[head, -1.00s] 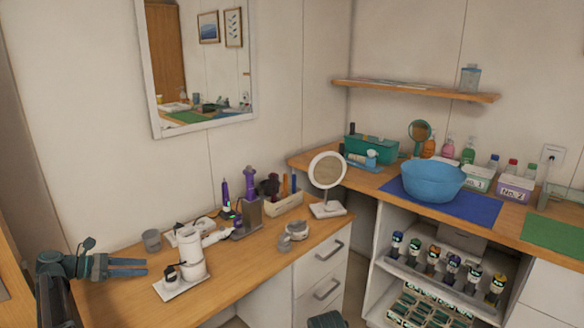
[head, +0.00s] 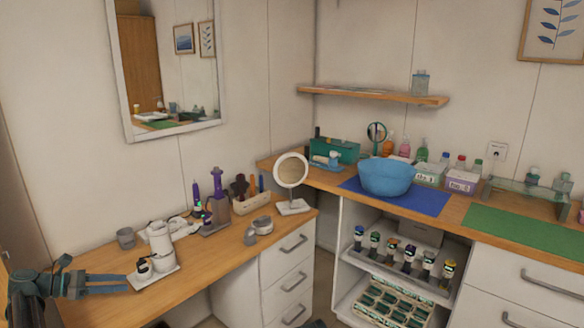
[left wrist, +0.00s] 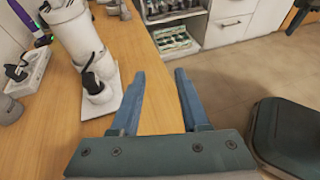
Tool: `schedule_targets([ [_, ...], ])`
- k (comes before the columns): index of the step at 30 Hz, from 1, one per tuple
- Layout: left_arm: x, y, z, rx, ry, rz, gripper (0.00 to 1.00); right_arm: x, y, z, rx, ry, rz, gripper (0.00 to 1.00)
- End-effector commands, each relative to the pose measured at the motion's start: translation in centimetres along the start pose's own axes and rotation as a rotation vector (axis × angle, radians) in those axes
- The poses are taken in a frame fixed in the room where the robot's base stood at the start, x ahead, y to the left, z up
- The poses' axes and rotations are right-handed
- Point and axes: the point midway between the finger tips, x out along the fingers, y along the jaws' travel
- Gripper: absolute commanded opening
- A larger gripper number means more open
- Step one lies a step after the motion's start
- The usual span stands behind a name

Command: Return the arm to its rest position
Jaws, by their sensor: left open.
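My left arm comes in at the lower left of the head view. Its gripper (head: 127,283) is open and empty over the left part of the wooden desk (head: 215,262). The two blue-grey fingers point right, toward a white appliance (head: 159,240) on a small white tray, apart from it. In the left wrist view the open fingers (left wrist: 160,75) have nothing between them and reach past the desk's edge. The white appliance (left wrist: 78,38) stands left of them there. My right gripper is not in view.
A grey cup (head: 126,238), a purple bottle-shaped tool (head: 217,190) and a round mirror (head: 291,171) stand on the desk. A blue bowl (head: 385,176) is on the right counter, above shelves of small bottles. Open floor (left wrist: 235,70) lies right of the desk.

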Motion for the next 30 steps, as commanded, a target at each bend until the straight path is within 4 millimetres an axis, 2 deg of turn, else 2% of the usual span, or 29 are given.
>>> schedule_targets([
  [2, 0.0, 0.0, 0.0, 0.000, 0.000, 0.000, 0.45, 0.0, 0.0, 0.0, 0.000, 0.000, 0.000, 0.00],
  [11, 3.9, -2.0, 0.1, 0.082, 0.060, -0.053, 0.45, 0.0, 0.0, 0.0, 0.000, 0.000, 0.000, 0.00],
  [17, 7.7, -4.3, 0.2, 0.176, 0.123, -0.114, 0.45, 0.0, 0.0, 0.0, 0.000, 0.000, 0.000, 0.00],
  [20, 10.4, -6.2, 0.1, 0.249, 0.167, -0.162, 0.45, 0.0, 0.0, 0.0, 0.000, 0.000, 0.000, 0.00],
  [23, 13.4, -8.6, 0.0, 0.341, 0.218, -0.223, 0.45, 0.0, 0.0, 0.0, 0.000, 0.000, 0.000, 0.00],
  [26, 16.9, -12.0, -0.2, 0.467, 0.281, -0.310, 0.45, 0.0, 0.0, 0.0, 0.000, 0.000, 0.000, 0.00],
  [29, 20.9, -16.7, -0.6, 0.645, 0.356, -0.433, 0.45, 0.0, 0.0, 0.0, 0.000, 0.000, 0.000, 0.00],
  [30, 22.4, -18.9, -0.9, 0.728, 0.388, -0.492, 0.45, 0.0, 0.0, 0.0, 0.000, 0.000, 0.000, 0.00],
])
